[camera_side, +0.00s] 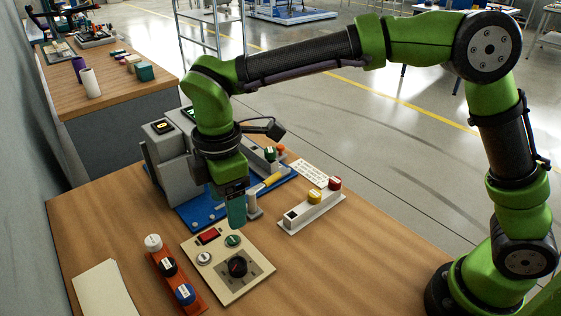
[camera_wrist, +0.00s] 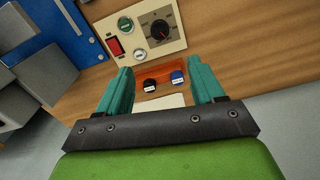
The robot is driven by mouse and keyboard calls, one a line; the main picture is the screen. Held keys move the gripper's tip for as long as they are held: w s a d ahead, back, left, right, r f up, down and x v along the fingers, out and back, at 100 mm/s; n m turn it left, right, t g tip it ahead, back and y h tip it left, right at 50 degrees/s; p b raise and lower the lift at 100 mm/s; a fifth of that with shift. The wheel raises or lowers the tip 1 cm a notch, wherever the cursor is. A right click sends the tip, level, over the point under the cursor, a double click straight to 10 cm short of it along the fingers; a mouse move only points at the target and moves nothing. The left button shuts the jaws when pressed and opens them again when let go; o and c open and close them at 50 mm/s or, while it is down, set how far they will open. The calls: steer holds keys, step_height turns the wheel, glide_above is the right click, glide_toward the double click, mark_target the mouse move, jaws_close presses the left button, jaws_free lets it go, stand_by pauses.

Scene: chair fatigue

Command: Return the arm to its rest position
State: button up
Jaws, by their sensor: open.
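My gripper (camera_side: 236,212) hangs down from my green arm above the wooden table, just behind the control panel. In the wrist view its two teal fingers (camera_wrist: 160,88) stand wide apart with nothing between them. The beige control panel (camera_side: 236,277) carries a red switch, a green button, a white button and a black dial; it also shows in the wrist view (camera_wrist: 160,14). From the side, the fingertips look close to the panel's back edge; their height above it is hard to tell.
An orange strip (camera_side: 188,300) with white, black and blue knobs lies left of the panel. A grey machine (camera_side: 170,160) on a blue plate (camera_side: 196,219) stands behind. A white block with yellow and red knobs (camera_side: 322,207) sits right. Paper (camera_side: 98,290) lies front left. The table's right front is clear.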

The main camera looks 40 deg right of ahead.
steer(key=s+d+r+m+t, duration=0.2)
steer(key=s+d+m, duration=0.2)
steer(key=d+m, duration=0.2)
steer(key=s+d+r+m+t+y, duration=0.1)
steer(key=s+d+m, duration=0.4)
steer(key=d, duration=0.5)
steer(key=s+d+r+m+t+y, duration=0.1)
steer(key=s+d+r+m+t, duration=0.2)
steer(key=d+m, duration=0.6)
steer(key=shift+s+t, duration=0.6)
steer(key=shift+s, duration=0.1)
